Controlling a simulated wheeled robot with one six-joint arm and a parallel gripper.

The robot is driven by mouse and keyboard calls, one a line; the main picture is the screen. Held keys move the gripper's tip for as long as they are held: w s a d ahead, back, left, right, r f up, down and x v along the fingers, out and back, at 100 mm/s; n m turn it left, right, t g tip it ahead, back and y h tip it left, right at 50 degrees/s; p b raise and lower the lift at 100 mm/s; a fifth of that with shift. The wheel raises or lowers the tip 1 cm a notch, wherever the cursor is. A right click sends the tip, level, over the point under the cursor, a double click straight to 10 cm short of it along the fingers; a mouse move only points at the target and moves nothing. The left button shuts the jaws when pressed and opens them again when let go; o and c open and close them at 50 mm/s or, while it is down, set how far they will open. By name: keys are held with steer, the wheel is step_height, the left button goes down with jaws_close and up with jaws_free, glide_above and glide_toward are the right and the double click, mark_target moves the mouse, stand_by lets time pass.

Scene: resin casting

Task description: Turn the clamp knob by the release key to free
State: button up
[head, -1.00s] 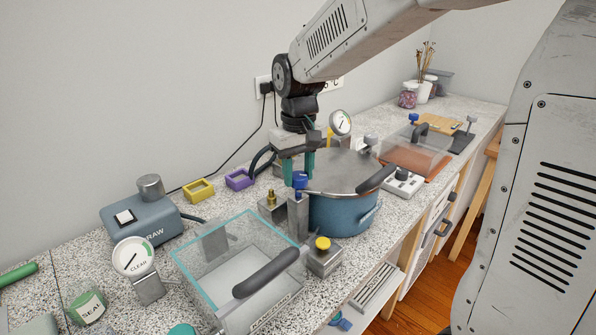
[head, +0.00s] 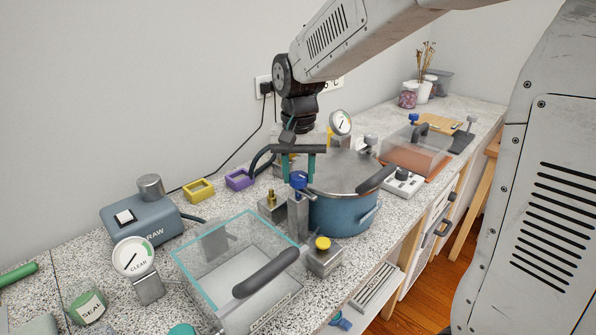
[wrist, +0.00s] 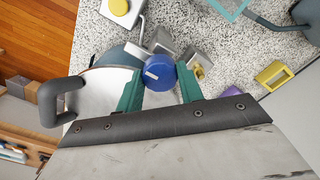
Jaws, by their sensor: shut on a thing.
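The blue clamp knob (head: 299,180) sits on top of a grey metal post (head: 298,213) beside the blue pot (head: 345,213). In the wrist view the knob (wrist: 160,73) is round with a short pale mark on its top. My gripper (head: 299,172) points down over it, with teal fingers on opposite sides of the knob. It is shut on the knob, which also shows between the fingertips (wrist: 160,78) in the wrist view. I cannot make out a release key or its markings.
The pot's metal lid (head: 340,170) with a dark handle is close on the right. A clear box (head: 205,285) with a dark handle stands in front. A yellow knob (head: 322,243) and a brass fitting (head: 271,198) are near the post. A gauge (head: 340,123) stands behind.

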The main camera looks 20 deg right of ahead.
mark_target(298, 175)
stand_by(0.3)
steer(key=o, duration=1)
steer(key=shift+r, duration=0.1)
step_height(298, 175, up, 8)
steer(key=shift+f, duration=0.15)
